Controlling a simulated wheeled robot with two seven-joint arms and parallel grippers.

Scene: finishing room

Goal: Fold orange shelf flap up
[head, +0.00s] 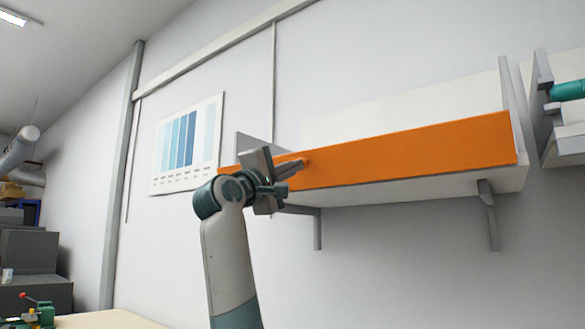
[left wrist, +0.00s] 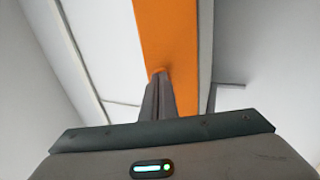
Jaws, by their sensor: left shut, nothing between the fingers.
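The orange shelf flap (head: 410,148) stands upright along the front of a white wall shelf in the head view. It also shows as an orange band in the left wrist view (left wrist: 166,35). My left gripper (head: 300,164) is at the flap's left part, its fingers shut and empty. The fingertips (left wrist: 158,74) meet the orange face in the picture; I cannot tell whether they touch it. My right gripper is not in view.
The shelf (head: 400,190) hangs on grey brackets (head: 488,215). A second shelf unit (head: 566,145) with a teal item is at the right. A blue colour chart (head: 186,145) hangs on the wall at left. A pale table top (head: 105,320) shows at lower left.

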